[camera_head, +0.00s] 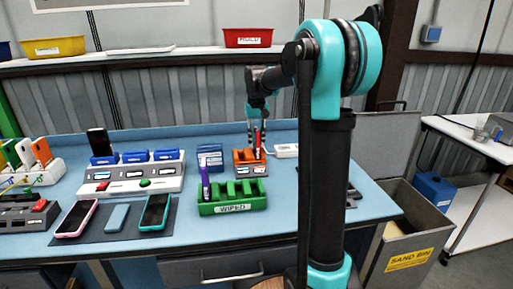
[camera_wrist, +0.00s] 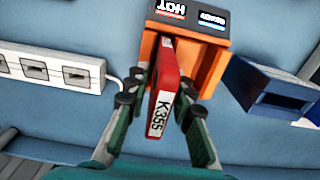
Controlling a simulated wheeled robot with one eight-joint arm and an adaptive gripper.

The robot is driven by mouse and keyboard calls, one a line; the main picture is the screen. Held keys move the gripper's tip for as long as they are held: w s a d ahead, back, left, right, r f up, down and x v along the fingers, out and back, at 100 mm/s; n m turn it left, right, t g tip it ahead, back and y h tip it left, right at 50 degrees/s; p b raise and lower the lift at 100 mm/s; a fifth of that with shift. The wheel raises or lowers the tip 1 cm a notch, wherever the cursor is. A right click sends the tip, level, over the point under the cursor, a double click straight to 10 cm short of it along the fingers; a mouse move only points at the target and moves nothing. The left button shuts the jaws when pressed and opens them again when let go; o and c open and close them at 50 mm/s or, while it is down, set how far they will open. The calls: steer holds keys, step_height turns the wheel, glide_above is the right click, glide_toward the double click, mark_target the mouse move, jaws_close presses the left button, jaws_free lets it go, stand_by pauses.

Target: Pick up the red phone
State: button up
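The red phone (camera_wrist: 168,88) stands on edge in the orange dock (camera_wrist: 208,66), with a white "K355" label on its narrow side in the wrist view. In the head view the phone (camera_head: 257,142) is a thin red strip in the orange dock (camera_head: 243,171) towards the back of the table. My gripper (camera_wrist: 162,82) is open, with one finger on each side of the phone. A small gap shows between the fingers and the phone. The dock's display reads "HOT" and "READY".
A white power strip (camera_wrist: 52,69) lies left of the dock in the wrist view, a blue dock (camera_wrist: 270,91) to the right. A green "WIPED" rack (camera_head: 232,208) holding a purple phone (camera_head: 205,178) stands in front.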

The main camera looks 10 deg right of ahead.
jaws_close()
steer(key=shift+r, duration=0.1)
step_height(320, 180, up, 20)
stand_by(0.6)
steer(key=shift+r, duration=0.65)
stand_by(0.9)
step_height(320, 180, up, 6)
steer(key=shift+f, duration=0.1)
stand_by(0.6)
steer(key=shift+s+a, duration=0.1)
